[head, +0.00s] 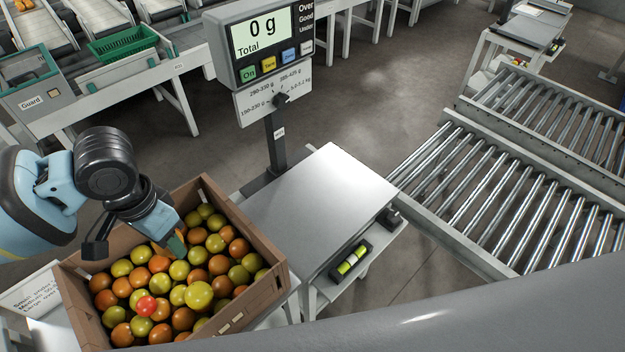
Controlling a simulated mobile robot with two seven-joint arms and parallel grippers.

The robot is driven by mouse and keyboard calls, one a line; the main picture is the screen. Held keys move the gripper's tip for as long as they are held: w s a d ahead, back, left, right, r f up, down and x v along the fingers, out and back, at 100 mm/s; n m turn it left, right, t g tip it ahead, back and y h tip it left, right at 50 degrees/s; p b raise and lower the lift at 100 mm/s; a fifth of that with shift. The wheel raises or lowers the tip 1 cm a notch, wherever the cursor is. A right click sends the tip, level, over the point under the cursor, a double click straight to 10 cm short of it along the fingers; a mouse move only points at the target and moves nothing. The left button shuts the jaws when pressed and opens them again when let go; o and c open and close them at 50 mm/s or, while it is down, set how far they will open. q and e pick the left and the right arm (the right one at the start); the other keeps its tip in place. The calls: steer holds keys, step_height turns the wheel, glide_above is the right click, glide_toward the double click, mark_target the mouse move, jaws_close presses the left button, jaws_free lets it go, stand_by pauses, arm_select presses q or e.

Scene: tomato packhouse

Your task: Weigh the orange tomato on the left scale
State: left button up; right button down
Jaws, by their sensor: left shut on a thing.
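The scale has a bare metal plate (318,205) with nothing on it, and its display (262,38) reads 0 g. A brown crate (250,308) left of the plate holds many orange and yellow-green tomatoes and one bright red one (146,305). My left gripper (172,246) reaches down into the back part of the crate. It is shut on a tomato among the others; the fingers and wrist hide most of it, and its colour is hard to tell, perhaps orange. My right gripper is not in view.
A spirit level (351,260) sits at the front edge of the scale stand. The display post (276,140) rises behind the plate. Roller conveyors (500,190) are on the right. A green basket (123,42) stands on machinery at the back left.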

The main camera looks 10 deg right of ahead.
arm_select(q)
steer(key=n, duration=0.1)
steer(key=a+n, duration=0.1)
steer(key=n, duration=0.1)
steer(key=r+n, duration=0.1)
steer(key=n, duration=0.1)
steer(key=shift+s+a+r, duration=0.1)
steer(key=shift+s+a, duration=0.05)
steer(key=shift+s, duration=0.2)
steer(key=n, duration=0.2)
steer(key=shift+s+a+r+n, duration=0.15)
steer(key=shift+a+r+n, duration=0.1)
steer(key=shift+n, duration=0.05)
